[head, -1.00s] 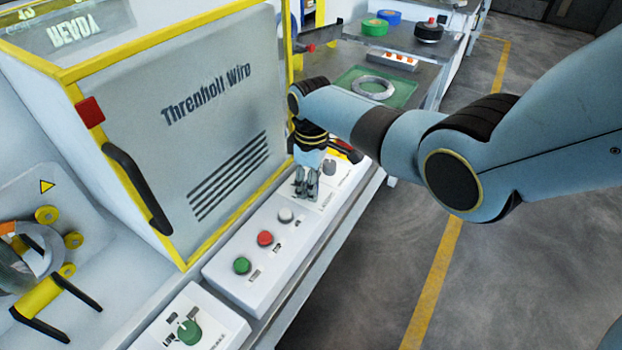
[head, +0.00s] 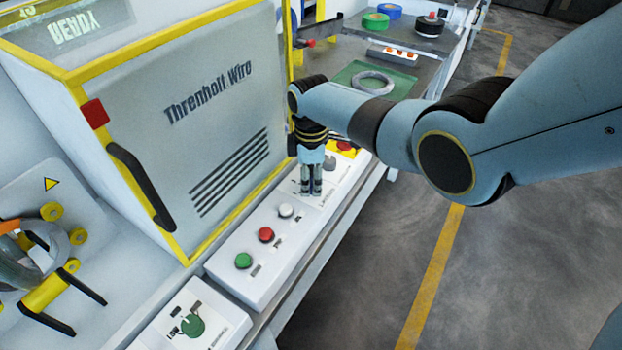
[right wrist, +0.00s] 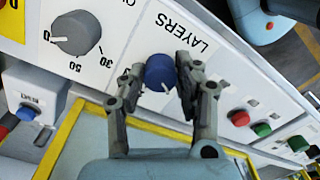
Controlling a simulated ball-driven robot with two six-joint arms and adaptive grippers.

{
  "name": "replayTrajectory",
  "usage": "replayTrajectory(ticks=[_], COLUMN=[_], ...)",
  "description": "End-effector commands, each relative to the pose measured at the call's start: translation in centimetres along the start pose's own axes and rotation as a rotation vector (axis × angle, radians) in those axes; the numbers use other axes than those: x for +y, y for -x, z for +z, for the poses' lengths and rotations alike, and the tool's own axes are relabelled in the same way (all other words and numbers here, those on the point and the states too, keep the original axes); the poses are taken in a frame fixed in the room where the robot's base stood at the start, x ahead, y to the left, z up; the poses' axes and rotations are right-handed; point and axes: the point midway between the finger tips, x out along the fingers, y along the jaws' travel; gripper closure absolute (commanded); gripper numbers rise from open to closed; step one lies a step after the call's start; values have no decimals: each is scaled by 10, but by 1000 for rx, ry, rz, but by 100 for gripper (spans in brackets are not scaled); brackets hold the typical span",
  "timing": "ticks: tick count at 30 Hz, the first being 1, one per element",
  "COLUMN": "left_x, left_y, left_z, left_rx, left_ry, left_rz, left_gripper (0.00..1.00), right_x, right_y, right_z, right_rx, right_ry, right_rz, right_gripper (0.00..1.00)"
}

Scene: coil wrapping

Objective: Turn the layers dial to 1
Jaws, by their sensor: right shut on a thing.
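The layers dial (right wrist: 160,74) is a blue round knob beside the printed word LAYERS on the white control panel. A small white mark shows on its lower edge in the right wrist view; its numbers are hidden or unreadable. My right gripper (right wrist: 161,67) has a finger on each side of the knob and is shut on it. In the head view the right gripper (head: 311,189) points down at the panel and hides the dial. My left gripper is not in view.
A grey dial (right wrist: 76,32) sits beside the layers dial. White (head: 286,211), red (head: 265,234) and green (head: 243,260) buttons line the panel nearer the front. The machine's large door (head: 190,130) stands close to the gripper. A red button (head: 345,147) is behind it.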

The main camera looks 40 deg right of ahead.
Motion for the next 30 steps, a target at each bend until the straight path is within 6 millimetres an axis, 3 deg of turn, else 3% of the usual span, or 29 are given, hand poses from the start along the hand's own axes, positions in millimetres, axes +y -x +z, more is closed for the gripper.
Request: replayTrajectory(ticks=[5,6,11,22,26,30], left_x=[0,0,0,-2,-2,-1], left_y=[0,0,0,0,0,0], left_z=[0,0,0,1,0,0], left_rx=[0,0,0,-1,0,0], left_ry=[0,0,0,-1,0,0], left_rz=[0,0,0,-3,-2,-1], left_gripper=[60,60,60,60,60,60], right_x=[-1,-1,-1,0,1,1], right_y=[-1,-1,0,6,22,54], right_z=[0,0,0,0,0,0], right_rx=[0,0,0,0,1,1], right_ry=[1,1,0,-1,0,1], right_rz=[-2,-2,-2,1,3,5], right_gripper=[100,66,45,45,45,45])
